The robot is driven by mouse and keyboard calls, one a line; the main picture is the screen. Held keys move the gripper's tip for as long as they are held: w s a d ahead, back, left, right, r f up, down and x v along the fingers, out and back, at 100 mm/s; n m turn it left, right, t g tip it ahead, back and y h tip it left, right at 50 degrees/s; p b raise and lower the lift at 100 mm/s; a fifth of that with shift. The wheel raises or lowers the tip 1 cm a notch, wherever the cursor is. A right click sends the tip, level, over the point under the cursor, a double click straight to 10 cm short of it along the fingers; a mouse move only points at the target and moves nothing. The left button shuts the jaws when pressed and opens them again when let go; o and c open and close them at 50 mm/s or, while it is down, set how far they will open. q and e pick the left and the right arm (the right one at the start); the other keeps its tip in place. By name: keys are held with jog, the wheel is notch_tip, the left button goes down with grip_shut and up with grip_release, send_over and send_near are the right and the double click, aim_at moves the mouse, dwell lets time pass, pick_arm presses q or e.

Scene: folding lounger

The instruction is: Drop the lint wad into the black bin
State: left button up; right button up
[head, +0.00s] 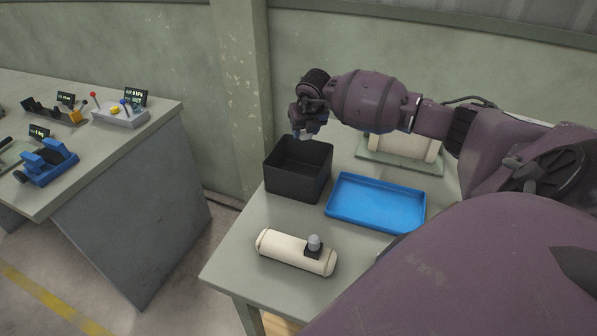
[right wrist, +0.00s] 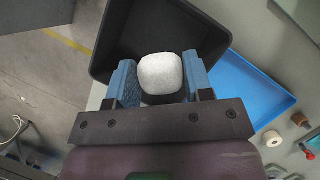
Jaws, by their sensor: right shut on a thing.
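The lint wad (right wrist: 161,74) is a pale grey-white rounded lump between the blue fingers of my right gripper (right wrist: 161,82) in the right wrist view. My right gripper is shut on it. The black bin (right wrist: 215,40) lies beyond the wad in that view. In the head view the black bin (head: 298,184) stands open on the table, and my right gripper (head: 301,133) is above its far rim. In that view only a small pale bit of the wad may show under the gripper. My left gripper is not in view.
A blue tray (head: 376,222) sits right of the bin. A cream cylinder (head: 285,251) with a dark fitting lies in front of it on the table (head: 232,268). Another cream cylinder (head: 402,147) is behind the tray. A workbench with devices (head: 90,160) stands at left.

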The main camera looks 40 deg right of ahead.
jog(key=shift+f, duration=0.5)
jog(key=o, duration=1)
jog(key=shift+c, duration=0.2)
jog(key=shift+r, duration=0.1)
jog(key=b+v, duration=0.1)
jog(key=v, duration=0.9)
jog(key=shift+s+r, duration=0.2)
jog(key=shift+r, duration=0.1)
